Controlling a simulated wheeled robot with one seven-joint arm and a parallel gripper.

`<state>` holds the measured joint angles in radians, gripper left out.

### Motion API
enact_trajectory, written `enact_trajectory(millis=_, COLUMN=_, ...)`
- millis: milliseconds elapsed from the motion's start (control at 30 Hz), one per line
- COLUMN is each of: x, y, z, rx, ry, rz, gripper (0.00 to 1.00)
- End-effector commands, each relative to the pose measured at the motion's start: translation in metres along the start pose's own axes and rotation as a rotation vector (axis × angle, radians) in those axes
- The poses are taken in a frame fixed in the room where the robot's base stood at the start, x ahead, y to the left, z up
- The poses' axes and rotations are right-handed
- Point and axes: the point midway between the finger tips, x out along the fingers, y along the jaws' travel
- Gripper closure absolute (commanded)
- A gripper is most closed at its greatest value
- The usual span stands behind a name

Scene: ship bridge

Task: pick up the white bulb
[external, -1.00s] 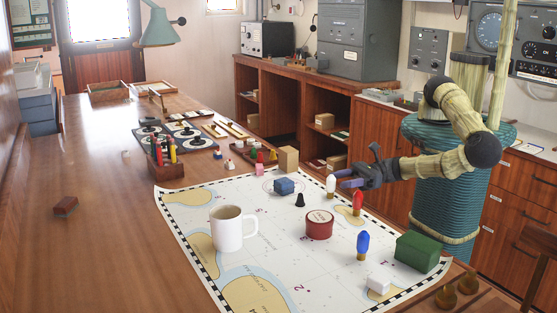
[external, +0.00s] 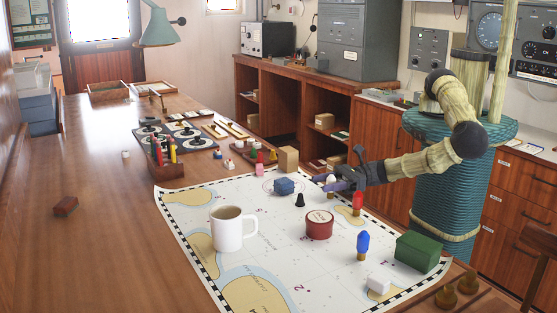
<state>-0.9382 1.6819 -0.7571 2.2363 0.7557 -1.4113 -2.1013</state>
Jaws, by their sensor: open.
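The white bulb (external: 331,179) stands upright on the chart at its right edge. My gripper (external: 329,182) reaches in from the right, and its open fingers are at the bulb, with one finger in front of it. The finger hides part of the bulb, so I cannot tell whether they touch. The red bulb (external: 357,203) stands just in front of my gripper, and the blue bulb (external: 363,244) stands farther forward.
On the chart (external: 290,260) are a white mug (external: 230,229), a red round tin (external: 319,224), a black cone (external: 300,200), a blue block (external: 284,186), a green box (external: 418,252) and a white block (external: 379,284). A cardboard box (external: 288,159) stands behind. The left of the table is mostly clear.

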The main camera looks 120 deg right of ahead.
Motion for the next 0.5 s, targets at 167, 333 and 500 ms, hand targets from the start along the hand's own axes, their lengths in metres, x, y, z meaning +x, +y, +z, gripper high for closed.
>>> enact_trajectory(millis=167, x=-0.0002, y=0.0001, z=0.0001, rx=0.000, ry=0.000, rz=0.000, gripper=0.49)
enact_trajectory(millis=333, x=-0.0002, y=0.0001, z=0.0002, rx=0.000, ry=0.000, rz=0.000, gripper=0.72)
enact_trajectory(millis=500, x=-0.0003, y=0.0001, z=0.0002, rx=0.000, ry=0.000, rz=0.000, gripper=0.97)
